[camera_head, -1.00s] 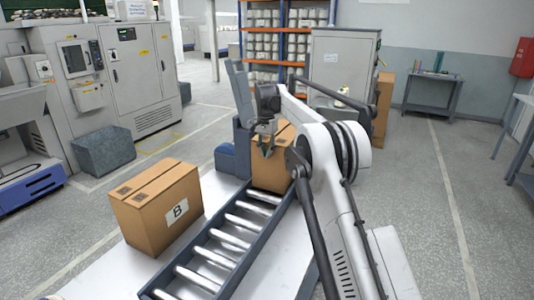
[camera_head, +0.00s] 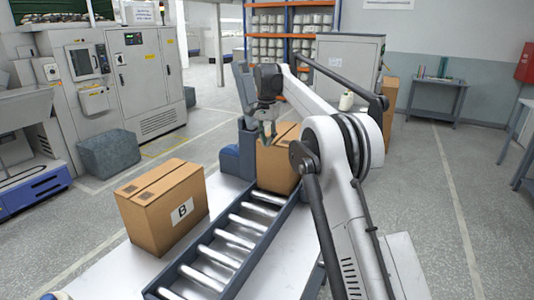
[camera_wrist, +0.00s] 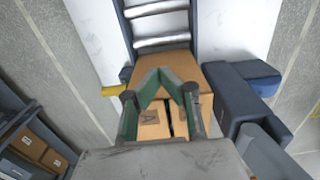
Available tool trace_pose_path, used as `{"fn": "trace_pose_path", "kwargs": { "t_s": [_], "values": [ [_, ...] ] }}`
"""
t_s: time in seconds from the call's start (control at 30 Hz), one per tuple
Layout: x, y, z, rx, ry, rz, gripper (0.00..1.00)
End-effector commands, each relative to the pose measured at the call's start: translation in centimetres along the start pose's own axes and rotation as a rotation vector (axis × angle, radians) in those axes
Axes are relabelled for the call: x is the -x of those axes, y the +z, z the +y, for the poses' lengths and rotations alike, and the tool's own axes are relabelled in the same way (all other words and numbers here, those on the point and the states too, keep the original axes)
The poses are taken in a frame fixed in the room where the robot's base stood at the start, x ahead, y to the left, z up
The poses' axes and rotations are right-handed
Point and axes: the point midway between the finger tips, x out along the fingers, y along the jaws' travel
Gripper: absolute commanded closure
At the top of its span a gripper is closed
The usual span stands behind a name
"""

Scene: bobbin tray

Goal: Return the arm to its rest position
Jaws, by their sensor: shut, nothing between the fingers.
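My gripper (camera_head: 267,131) is above the cardboard box at the far end of the roller conveyor. In the wrist view my gripper (camera_wrist: 160,75) shows its green fingers with the tips together and nothing between them. That box (camera_head: 275,168) stands behind the rollers, partly hidden by my arm. It also shows in the wrist view (camera_wrist: 205,75) below the fingers, with a label reading A. My white arm reaches in from the lower right in the head view.
A second box (camera_head: 160,220) marked B stands left of the roller conveyor (camera_head: 222,250). A dark blue block (camera_head: 230,160) stands beside the far box. Grey machines line the left. A rack (camera_head: 290,25) and a cabinet (camera_head: 345,60) stand behind.

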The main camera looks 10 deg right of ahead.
Motion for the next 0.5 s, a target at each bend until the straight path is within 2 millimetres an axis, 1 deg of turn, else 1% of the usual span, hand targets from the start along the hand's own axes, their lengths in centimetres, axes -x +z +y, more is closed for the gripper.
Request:
{"fn": "trace_pose_path", "kwargs": {
  "t_s": [0.03,0.1,0.37,0.5],
  "values": [
    [0.8,0.0,0.0,0.0,0.0,0.0,1.0],
    [1.6,0.0,0.0,0.0,0.0,0.0,1.0],
    [3.3,0.1,0.1,0.003,-0.002,0.003,1.0],
    [4.8,0.9,0.9,0.024,-0.015,0.019,1.0]
  ]
}}
